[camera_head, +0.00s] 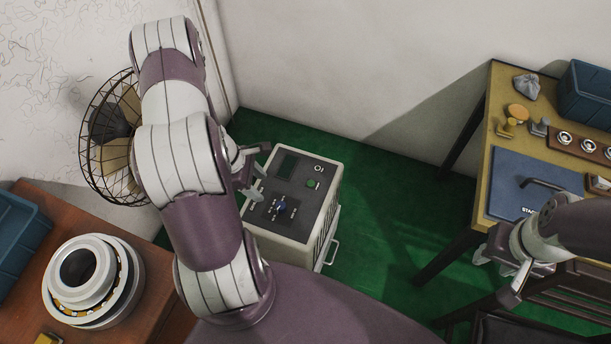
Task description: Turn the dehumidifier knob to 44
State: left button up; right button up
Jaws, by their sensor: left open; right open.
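The dehumidifier (327,184) is a pale box standing on the green floor, with a dark panel on top. Its small blue knob (281,207) sits on the panel with markings around it, too small to read. A dark display (288,165) and a green button (311,184) are also on the panel. My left gripper (259,172) is open over the panel's left edge, up and left of the knob and apart from it; the arm hides part of it. My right gripper (497,276) is open and empty beside the table at right, far from the dehumidifier.
A wooden table (153,300) at lower left holds a large bearing (90,280) and a blue bin (18,238). A caged fan (104,140) stands behind my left arm. A yellow-topped table (505,85) at right holds a blue mat (520,172) and small parts. Green floor between is clear.

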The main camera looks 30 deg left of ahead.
aim_at(281, 205)
pick_arm(q)
jog(key=b+x, duration=0.2)
jog(key=x, duration=0.9)
jog(key=shift+w+f, duration=0.15)
jog(key=shift+f, duration=0.1)
jog(key=shift+w+d+f, duration=0.1)
jog(key=shift+d+f, duration=0.15)
jog(key=shift+f, duration=0.3)
jog(key=shift+c, duration=0.4)
jog(key=c, duration=1)
